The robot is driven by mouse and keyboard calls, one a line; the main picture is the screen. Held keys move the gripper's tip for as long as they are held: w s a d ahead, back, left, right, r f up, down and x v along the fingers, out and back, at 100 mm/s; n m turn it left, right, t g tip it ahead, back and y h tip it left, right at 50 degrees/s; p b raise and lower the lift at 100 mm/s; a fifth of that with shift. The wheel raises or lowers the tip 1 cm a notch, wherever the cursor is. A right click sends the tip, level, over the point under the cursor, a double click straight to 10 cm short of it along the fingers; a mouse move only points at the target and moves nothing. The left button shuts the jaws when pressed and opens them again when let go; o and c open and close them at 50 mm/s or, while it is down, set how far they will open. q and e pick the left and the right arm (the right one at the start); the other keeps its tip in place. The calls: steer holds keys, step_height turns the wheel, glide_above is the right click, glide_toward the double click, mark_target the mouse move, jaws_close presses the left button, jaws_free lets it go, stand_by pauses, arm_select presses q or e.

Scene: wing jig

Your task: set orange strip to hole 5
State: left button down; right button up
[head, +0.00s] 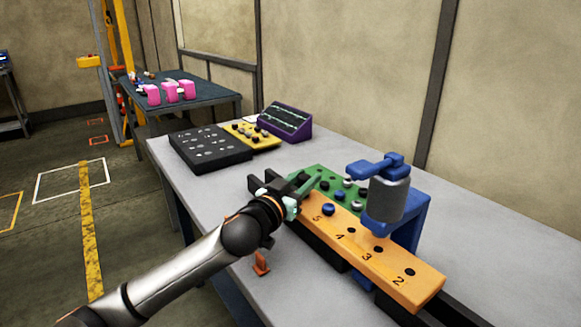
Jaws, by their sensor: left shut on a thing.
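The orange strip (388,264) lies along a dark rail on the grey bench, with the numbers 5, 4, 3 and 2 showing from far to near. Dark holes show beside 4, 3 and 2. A blue round-headed pin (328,209) sits beside the 5. My left gripper (294,201) is shut at the strip's far left end; its own jaws partly hide that end and the grip. A blue fixture with a grey cylinder (387,200) and a blue top arm stands close behind the strip, partly over it. My right gripper is not in view.
A green board (324,181) with several knobs lies behind the strip. A black panel (210,148), a yellow tray (250,136) and a purple rack (285,121) stand at the bench's back. A small orange piece (261,263) is by the front edge.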

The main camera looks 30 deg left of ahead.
mark_target(344, 225)
arm_select(q)
steer(key=s+d, duration=0.1)
steer(key=d, duration=0.2)
steer(key=s+d, duration=0.1)
steer(key=d, duration=0.2)
steer(key=s+d+p, duration=0.1)
steer(key=s+d, duration=0.1)
steer(key=d, duration=0.2)
steer(key=shift+s, duration=0.1)
steer(key=shift+s+d, duration=0.35)
steer(key=shift+d, duration=0.5)
steer(key=c, duration=0.5)
jaws_free()
